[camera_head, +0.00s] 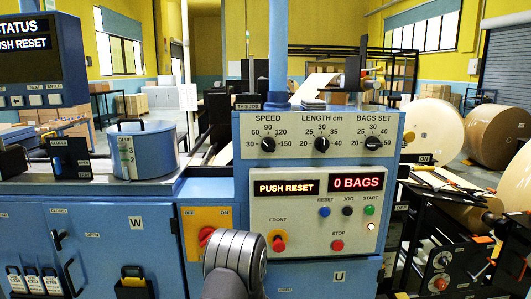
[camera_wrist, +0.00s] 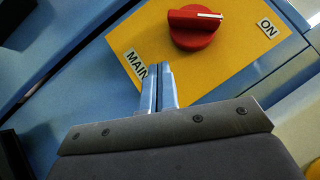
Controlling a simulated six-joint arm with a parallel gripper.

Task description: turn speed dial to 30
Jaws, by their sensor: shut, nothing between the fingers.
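The speed dial (camera_head: 267,145) is a small black knob at the upper left of the blue control panel, under the word SPEED. Marks 30, 60, 90, 120 and 150 run around it; its pointer is too small to read surely. My gripper's fingers (camera_wrist: 157,72) are shut and empty in the wrist view, in front of the yellow main switch plate (camera_wrist: 125,45). In the head view my arm's end is below and left of the dial, well apart from it, and the fingertips are hidden. The dial is not in the wrist view.
The red main switch (camera_wrist: 194,27) is just beyond my fingertips, its white line towards ON. Length (camera_head: 321,144) and bags set (camera_head: 374,143) dials are right of the speed dial. A red emergency knob (camera_head: 279,244) and several buttons sit below. Displays read PUSH RESET and 0 BAGS.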

